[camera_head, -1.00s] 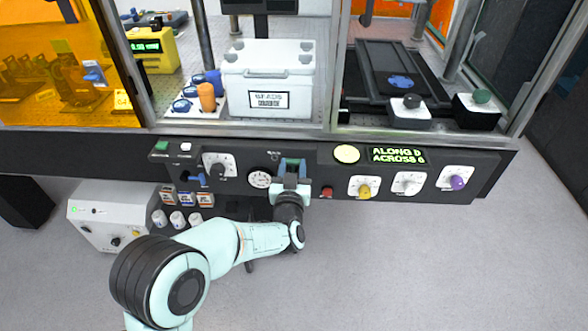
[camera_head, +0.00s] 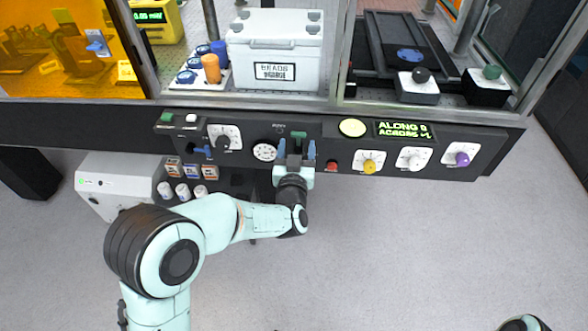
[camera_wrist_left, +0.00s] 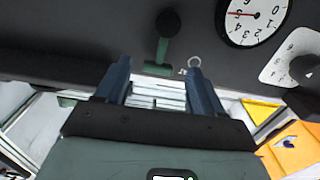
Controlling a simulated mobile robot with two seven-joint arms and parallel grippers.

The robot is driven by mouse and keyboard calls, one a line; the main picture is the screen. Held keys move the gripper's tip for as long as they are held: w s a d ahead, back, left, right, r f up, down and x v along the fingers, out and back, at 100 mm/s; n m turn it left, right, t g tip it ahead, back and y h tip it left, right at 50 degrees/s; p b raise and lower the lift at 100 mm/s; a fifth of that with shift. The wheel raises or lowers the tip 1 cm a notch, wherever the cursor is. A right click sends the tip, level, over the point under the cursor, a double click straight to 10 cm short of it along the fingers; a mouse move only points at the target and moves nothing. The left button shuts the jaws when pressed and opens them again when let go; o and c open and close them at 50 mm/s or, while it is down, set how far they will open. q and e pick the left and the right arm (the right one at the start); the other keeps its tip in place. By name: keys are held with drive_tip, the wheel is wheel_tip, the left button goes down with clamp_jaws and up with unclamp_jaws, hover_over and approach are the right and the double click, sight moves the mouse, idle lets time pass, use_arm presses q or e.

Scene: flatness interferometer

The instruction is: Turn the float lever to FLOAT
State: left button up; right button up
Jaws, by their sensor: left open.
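The float lever, a green bar with a black round knob, is on the dark front panel. It shows in the left wrist view (camera_wrist_left: 162,50), hanging down in the picture just beyond the fingertips. In the head view its green end (camera_head: 298,134) shows at the level of the fingertips. My left gripper (camera_head: 297,150) is open in front of the lever, one blue finger on each side. In the left wrist view my left gripper (camera_wrist_left: 160,68) has nothing between its fingers. Contact with the lever cannot be told. My right gripper is not in view.
A round dial gauge (camera_head: 265,151) and a white-plated knob (camera_head: 224,138) sit left of the lever. A red button (camera_head: 331,166), a yellow knob (camera_head: 369,166) and a green display (camera_head: 403,130) sit to its right. Open floor lies below the panel.

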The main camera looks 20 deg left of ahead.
use_arm(q)
drive_tip(key=v, duration=1)
drive_tip(key=shift+s+p, duration=0.25)
drive_tip(key=shift+p, duration=0.1)
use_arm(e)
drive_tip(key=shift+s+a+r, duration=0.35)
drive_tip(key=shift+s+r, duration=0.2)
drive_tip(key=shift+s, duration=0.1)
